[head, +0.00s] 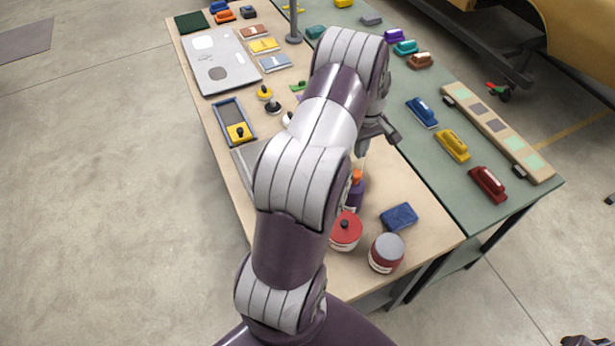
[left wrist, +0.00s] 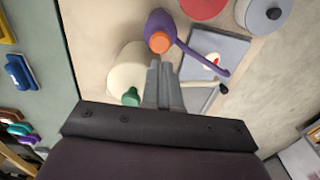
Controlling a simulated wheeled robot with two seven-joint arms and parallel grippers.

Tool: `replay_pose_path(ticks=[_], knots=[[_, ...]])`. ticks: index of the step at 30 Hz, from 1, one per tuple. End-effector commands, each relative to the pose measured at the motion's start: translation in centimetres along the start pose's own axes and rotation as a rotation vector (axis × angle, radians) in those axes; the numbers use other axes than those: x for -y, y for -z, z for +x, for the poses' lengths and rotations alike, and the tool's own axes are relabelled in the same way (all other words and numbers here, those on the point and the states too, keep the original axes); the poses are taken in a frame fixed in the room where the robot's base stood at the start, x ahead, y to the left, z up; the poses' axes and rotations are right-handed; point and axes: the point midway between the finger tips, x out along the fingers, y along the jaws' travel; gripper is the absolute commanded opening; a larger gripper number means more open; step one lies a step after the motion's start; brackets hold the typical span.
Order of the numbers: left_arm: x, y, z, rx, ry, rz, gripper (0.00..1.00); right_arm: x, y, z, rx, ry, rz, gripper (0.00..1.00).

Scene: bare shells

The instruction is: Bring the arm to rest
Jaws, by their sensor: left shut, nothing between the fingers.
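My left arm (head: 300,170) rises from the bottom of the head view and reaches over the wooden table. My left gripper (head: 388,132) is partly hidden behind its own wrist, above the table's right side. In the left wrist view its fingers (left wrist: 164,85) are together with nothing between them. They point toward a purple bottle with an orange cap (left wrist: 160,42) and a cream container (left wrist: 127,75). The purple bottle (head: 355,192) also shows in the head view, beside my arm. My right gripper is not in view.
A red-lidded tin (head: 346,232), a grey-lidded tin (head: 386,254) and a blue block (head: 399,216) stand at the near end of the wooden table (head: 432,225). The green table (head: 440,180) alongside holds several coloured blocks with handles and a long board (head: 497,130). Open floor lies left.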

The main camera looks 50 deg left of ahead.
Motion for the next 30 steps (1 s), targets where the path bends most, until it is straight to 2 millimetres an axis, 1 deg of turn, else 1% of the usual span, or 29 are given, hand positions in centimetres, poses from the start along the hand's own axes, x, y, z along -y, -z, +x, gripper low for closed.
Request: replay_pose_path(ticks=[7,9,10,11,12,14,15,17,18,20,21,24,26,27,30], knots=[[0.0,0.0,0.0,0.0,0.0,0.011,0.0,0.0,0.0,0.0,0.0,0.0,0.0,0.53],[-0.2,0.2,0.0,-0.009,-0.009,0.074,0.0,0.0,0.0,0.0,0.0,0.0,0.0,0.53],[0.0,0.0,0.4,-0.009,-0.009,0.123,0.0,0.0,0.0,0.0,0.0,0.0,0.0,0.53],[0.9,-0.8,1.1,0.005,0.004,0.187,0.0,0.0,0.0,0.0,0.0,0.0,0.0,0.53],[1.9,-1.9,1.3,0.016,0.013,0.272,0.0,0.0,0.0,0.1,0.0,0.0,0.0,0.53],[3.0,-4.1,1.6,0.022,0.015,0.416,0.0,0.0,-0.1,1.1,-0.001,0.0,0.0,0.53],[3.6,-6.0,1.7,0.021,0.014,0.522,0.0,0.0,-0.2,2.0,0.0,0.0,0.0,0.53],[4.5,-9.1,1.7,0.016,0.009,0.681,0.0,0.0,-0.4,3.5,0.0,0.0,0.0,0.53],[5.2,-11.2,1.7,0.01,0.004,0.785,0.0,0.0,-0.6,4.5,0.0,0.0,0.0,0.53],[6.5,-14.4,1.8,-0.002,-0.003,0.931,0.0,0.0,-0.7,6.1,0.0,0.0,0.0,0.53],[7.5,-16.4,1.9,-0.012,-0.01,1.017,0.0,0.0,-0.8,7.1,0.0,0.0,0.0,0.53],[9.8,-20.4,2.3,-0.038,-0.028,1.177,0.0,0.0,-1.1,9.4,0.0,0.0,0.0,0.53],[10.7,-22.3,2.7,-0.057,-0.043,1.235,0.0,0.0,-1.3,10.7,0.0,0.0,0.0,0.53],[10.8,-23.2,2.7,-0.074,-0.057,1.267,0.0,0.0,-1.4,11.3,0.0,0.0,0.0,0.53],[10.0,-24.0,2.1,-0.105,-0.083,1.309,0.0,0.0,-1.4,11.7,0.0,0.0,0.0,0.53]])
